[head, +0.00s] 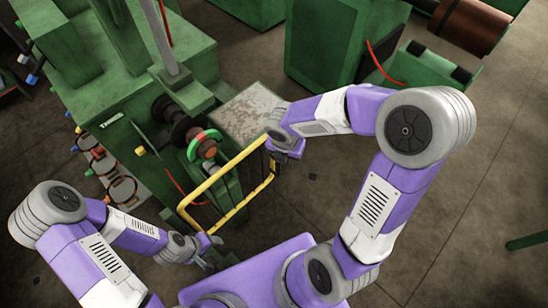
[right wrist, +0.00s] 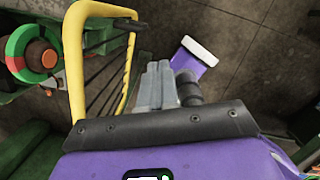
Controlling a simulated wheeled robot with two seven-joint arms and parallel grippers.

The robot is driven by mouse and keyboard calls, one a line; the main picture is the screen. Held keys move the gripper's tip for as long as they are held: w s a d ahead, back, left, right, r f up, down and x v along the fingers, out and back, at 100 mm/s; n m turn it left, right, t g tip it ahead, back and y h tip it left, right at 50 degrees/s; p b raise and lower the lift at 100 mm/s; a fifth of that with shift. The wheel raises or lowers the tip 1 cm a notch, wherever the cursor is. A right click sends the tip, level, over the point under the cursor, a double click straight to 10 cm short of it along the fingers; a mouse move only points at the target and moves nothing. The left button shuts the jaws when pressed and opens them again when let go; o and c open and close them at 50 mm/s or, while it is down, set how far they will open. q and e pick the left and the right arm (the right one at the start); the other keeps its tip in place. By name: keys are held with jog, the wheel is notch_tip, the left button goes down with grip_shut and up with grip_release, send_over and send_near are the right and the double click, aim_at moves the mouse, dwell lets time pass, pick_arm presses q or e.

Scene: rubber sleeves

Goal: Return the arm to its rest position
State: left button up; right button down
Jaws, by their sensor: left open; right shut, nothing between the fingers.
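My right arm reaches over from the right in the head view, its elbow raised. Its purple wrist is beside the upper right corner of the yellow guard frame, and its fingertips are hidden there. In the right wrist view my right gripper (right wrist: 157,85) is shut and empty, its grey fingers together just right of the yellow frame; I cannot tell if they touch it. My left gripper (head: 212,254) is open and empty at the bottom of the head view, near the frame's lower end.
The yellow guard frame (head: 222,177) with dark bars stands before the green machine (head: 140,75). A red and green ring (head: 205,145) sits on the machine's front. It also shows in the right wrist view (right wrist: 32,52). The brown floor (head: 485,190) on the right is largely clear.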

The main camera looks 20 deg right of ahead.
jog(key=s+a+f+m+y+b, duration=0.2)
jog(key=f+m+b, duration=0.4)
jog(key=f, duration=0.8)
jog(key=s+a+f+m+y+b, duration=0.1)
jog(key=s+a+f+m+b, duration=0.3)
jog(key=f+m, duration=0.9)
jog(key=s+a+f+m+y+b, duration=0.2)
jog(key=a+f+m+b, duration=0.4)
jog(key=f, duration=0.9)
jog(key=s+m+b, duration=0.1)
jog(key=m+b, duration=0.2)
jog(key=m, duration=0.1)
jog(key=shift+s+f+g+y, duration=0.15)
jog(key=shift+s+g+y, duration=0.15)
jog(key=shift+s+g, duration=0.1)
